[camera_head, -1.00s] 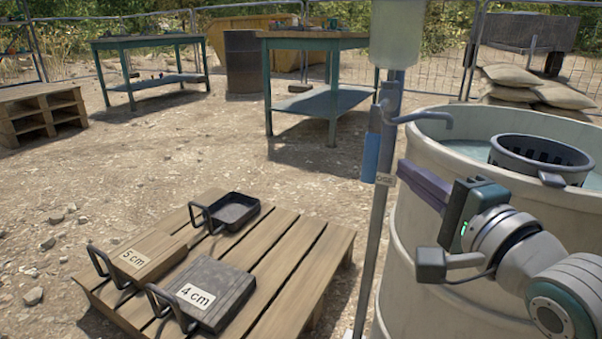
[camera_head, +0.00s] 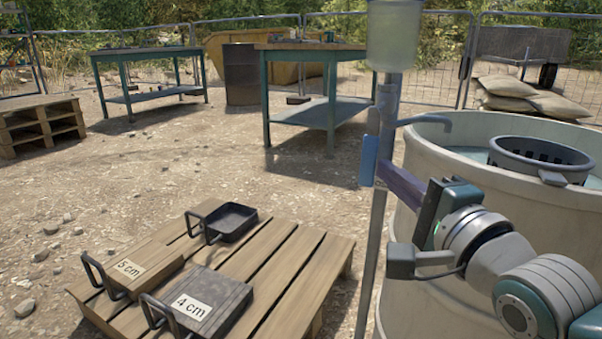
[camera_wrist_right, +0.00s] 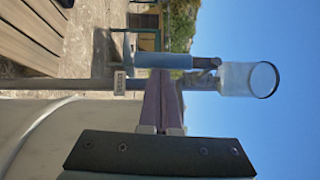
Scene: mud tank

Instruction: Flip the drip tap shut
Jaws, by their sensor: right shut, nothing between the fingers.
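The drip tap (camera_head: 389,103) sits on a grey post under a translucent container (camera_head: 392,38). Its bent spout (camera_head: 430,117) reaches right over the tank rim. A blue lever (camera_head: 369,160) hangs down along the post's left side; it also shows in the right wrist view (camera_wrist_right: 163,61). My right gripper (camera_head: 384,172) has its purple fingers shut and empty, with the tips at the post close to the lever. In the right wrist view the fingertips (camera_wrist_right: 161,76) overlap the post just by the lever; I cannot tell whether they touch. My left gripper is not in view.
The big round tank (camera_head: 415,165) stands right of the post, with a dark basket (camera_head: 540,158) at its top. A low pallet (camera_head: 290,270) holds a black tray (camera_head: 231,222) and blocks marked 5 cm (camera_head: 150,265) and 4 cm (camera_head: 215,300). Workbenches stand behind.

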